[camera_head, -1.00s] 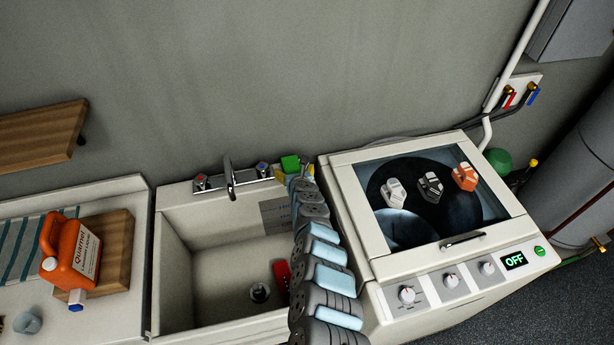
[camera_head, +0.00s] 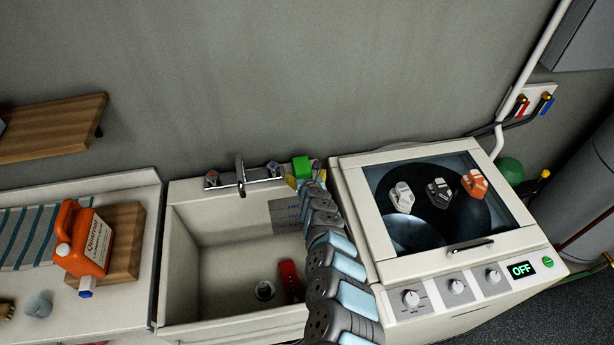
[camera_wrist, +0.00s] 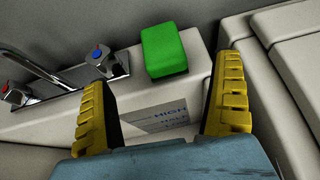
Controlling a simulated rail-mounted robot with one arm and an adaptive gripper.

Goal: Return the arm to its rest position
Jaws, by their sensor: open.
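My arm rises from the bottom of the head view over the right side of the sink. My gripper (camera_wrist: 162,80) is open and empty in the wrist view, its two yellow ridged fingers spread wide. Between and beyond the fingertips, a green block (camera_wrist: 164,50) sits on the sink's back ledge, apart from both fingers as far as I can tell. The block also shows in the head view (camera_head: 301,167), where my arm hides most of the gripper.
The sink (camera_head: 190,250) has a faucet (camera_head: 240,177) at its back and a red object (camera_head: 289,279) inside. A washer (camera_head: 400,265) reading OFF, with shoe-like items on its lid, stands right. An orange jug (camera_head: 80,240) and wooden board (camera_head: 124,230) are left.

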